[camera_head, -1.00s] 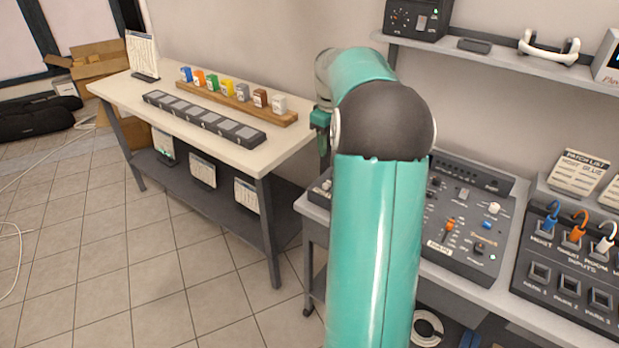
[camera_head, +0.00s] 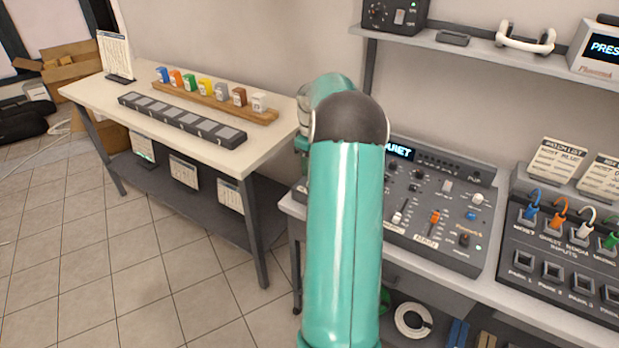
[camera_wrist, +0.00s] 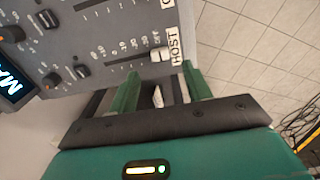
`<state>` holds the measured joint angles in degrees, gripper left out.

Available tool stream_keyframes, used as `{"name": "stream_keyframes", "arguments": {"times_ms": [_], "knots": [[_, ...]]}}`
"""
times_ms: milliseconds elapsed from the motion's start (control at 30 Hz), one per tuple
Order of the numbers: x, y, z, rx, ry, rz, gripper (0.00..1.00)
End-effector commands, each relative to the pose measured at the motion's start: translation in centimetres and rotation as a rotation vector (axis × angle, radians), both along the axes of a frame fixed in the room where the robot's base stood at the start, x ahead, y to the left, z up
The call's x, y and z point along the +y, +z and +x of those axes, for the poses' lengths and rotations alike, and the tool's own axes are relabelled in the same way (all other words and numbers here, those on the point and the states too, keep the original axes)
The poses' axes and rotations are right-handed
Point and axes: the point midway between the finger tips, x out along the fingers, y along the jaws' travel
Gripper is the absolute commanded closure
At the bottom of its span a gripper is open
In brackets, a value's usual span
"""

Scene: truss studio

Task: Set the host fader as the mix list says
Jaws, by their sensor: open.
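The mixer (camera_head: 455,190) stands on the bench behind my arm in the head view, with a white fader and an orange fader (camera_head: 435,216) showing. In the wrist view the host fader (camera_wrist: 160,55) has a white cap close to the OFF end of its scale, beside the HOST label (camera_wrist: 174,46). My gripper (camera_wrist: 160,84) is open, its two green fingers spread with the cap just beyond the gap between them. I see no contact with the cap. My arm hides my gripper and part of the mixer in the head view.
A patch panel (camera_head: 560,270) with coloured plugs stands right of the mixer, with list cards (camera_head: 555,160) behind it. A shelf (camera_head: 480,50) hangs above. A side table (camera_head: 90,92) at left bears coloured blocks and a card (camera_head: 115,53).

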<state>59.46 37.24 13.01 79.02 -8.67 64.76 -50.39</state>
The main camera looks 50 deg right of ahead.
Motion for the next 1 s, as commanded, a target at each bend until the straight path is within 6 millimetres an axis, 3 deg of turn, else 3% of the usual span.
{"name": "stream_keyframes", "arguments": {"times_ms": [100,300,700,967,1000], "knots": [[0.0,-2.5,0.1,0.001,0.001,0.002,0.51],[0.1,-5.4,0.3,0.0,0.003,0.0,0.51],[0.1,-6.4,0.5,-0.001,0.004,-0.001,0.51],[0.1,-6.4,0.4,-0.001,0.004,-0.001,1.0],[0.1,-6.4,0.4,-0.001,0.004,-0.001,1.0]]}}
